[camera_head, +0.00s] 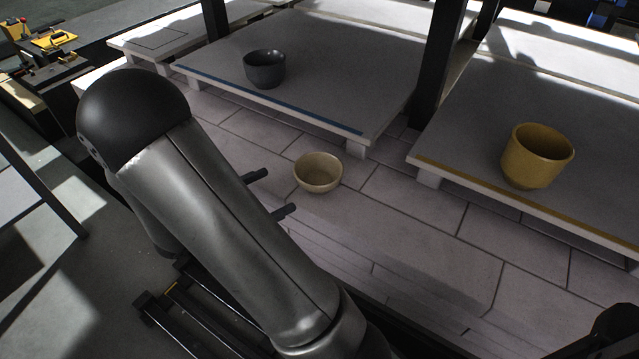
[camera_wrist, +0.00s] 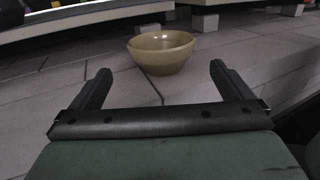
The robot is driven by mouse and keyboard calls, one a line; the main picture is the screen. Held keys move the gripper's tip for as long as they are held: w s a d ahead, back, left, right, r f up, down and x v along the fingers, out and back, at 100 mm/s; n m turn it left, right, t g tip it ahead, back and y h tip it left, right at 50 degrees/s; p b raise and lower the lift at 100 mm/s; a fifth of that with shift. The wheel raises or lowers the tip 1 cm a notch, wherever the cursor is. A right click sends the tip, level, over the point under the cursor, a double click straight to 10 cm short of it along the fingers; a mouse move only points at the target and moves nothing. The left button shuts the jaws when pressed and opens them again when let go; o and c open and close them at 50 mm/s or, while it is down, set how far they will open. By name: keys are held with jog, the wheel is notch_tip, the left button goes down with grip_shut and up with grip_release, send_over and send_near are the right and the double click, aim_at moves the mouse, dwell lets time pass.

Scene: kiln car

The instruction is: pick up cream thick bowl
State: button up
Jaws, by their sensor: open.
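The cream thick bowl (camera_head: 318,174) stands upright on the pale brick deck in the head view, in front of the raised slabs. In the wrist view the bowl (camera_wrist: 161,53) stands ahead of my gripper, centred between the line of the two fingers and apart from them. My gripper (camera_head: 275,192) shows in the head view as two dark fingertips just left of the bowl. In the wrist view my gripper (camera_wrist: 155,82) is open, with nothing between its fingers. Most of my gripper is hidden behind my arm in the head view.
A dark grey bowl (camera_head: 264,70) stands on the blue-edged slab (camera_head: 330,100) behind. A mustard pot (camera_head: 537,157) stands on the yellow-edged slab (camera_head: 600,215) at right. A dark post (camera_head: 436,65) rises between the slabs. Short support blocks (camera_head: 429,177) hold up the slabs. The deck right of the bowl is clear.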

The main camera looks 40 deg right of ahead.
aim_at(335, 162)
jog(key=d+b, duration=0.1)
jog(key=d, duration=0.3)
jog(key=s+d+b, duration=0.1)
jog(key=d, duration=0.3)
jog(key=s+d+b, duration=0.1)
jog(key=d, duration=0.3)
jog(key=shift+d, duration=0.35)
jog(key=c, duration=0.8)
